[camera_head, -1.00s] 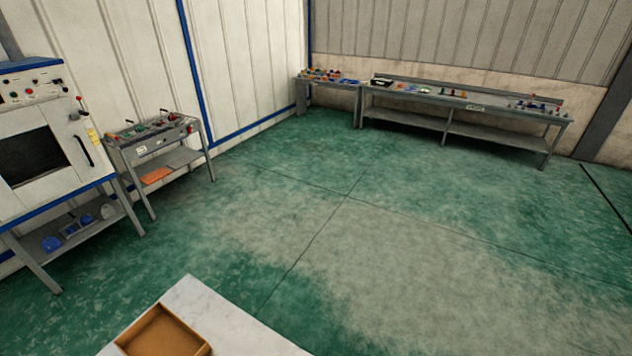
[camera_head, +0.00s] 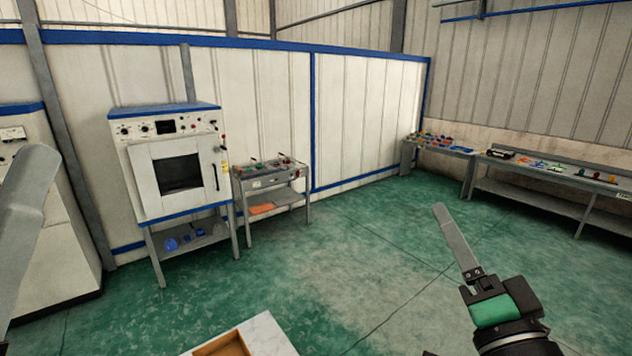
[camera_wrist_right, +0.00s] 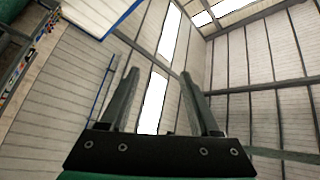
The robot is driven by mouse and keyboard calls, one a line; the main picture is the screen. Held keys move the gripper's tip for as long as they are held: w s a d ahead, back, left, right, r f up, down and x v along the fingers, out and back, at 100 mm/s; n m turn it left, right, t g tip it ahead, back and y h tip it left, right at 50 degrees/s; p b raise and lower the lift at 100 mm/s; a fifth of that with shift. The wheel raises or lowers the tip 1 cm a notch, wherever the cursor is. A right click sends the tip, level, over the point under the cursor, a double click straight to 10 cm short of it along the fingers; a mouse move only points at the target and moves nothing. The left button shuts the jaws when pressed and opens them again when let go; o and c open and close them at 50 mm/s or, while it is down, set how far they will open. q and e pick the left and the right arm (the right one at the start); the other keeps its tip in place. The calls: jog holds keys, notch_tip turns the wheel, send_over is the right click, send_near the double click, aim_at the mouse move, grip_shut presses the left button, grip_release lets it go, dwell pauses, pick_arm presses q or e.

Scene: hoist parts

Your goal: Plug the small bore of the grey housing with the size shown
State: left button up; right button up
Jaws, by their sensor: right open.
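I cannot make out the grey housing, its small bore or any plug in either view. My right gripper (camera_head: 458,245) is raised at the lower right of the head view, where one grey finger shows clearly. In the right wrist view the right gripper (camera_wrist_right: 159,75) has its two fingers apart, with nothing between them, pointing up toward the wall and roof. A grey finger-like part at the left edge of the head view appears to be my left gripper (camera_head: 25,220); its opening is cut off.
A white table corner with a brown tray (camera_head: 226,346) is at the bottom. A white oven cabinet (camera_head: 170,140) and a small grey bench (camera_head: 270,180) stand along the wall. Long benches with small coloured parts (camera_head: 570,170) stand at the right. The green floor between is clear.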

jog(key=s+r+n+t+y, duration=0.1)
jog(key=s+r+n+t, duration=0.4)
jog(key=s+r+n, duration=0.5)
jog(key=s+r, duration=0.3)
jog(key=s, duration=0.3)
jog(key=shift+a+r+n+t, duration=0.2)
jog(key=shift+n+t, duration=0.1)
jog(key=shift+t, duration=0.1)
